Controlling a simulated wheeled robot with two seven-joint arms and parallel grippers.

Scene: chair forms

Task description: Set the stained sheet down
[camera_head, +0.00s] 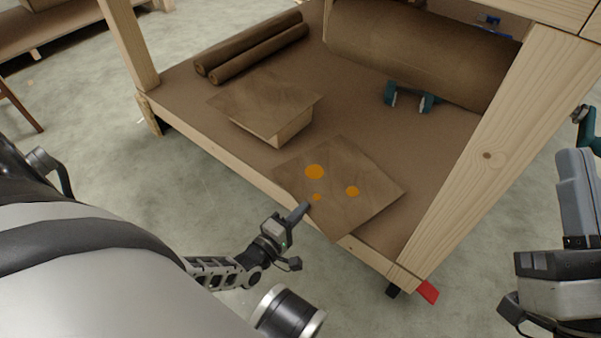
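The stained sheet (365,208) is a brown square with several orange spots. It lies over the front of the low brown shelf (395,240), and its near corner reaches past the shelf's wooden front edge. My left gripper (305,207) is at the sheet's near left edge and appears shut on it. The sheet bends slightly there. I cannot tell whether the whole sheet touches the shelf. My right gripper (575,185) is at the right edge of the view, away from the sheet; its fingertips do not show clearly.
Two brown rolls (250,45) lie at the back left. A large brown roll (420,55) hangs above teal brackets (408,97). Wooden posts (500,150) flank the shelf. A red piece (428,291) sits at the front corner.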

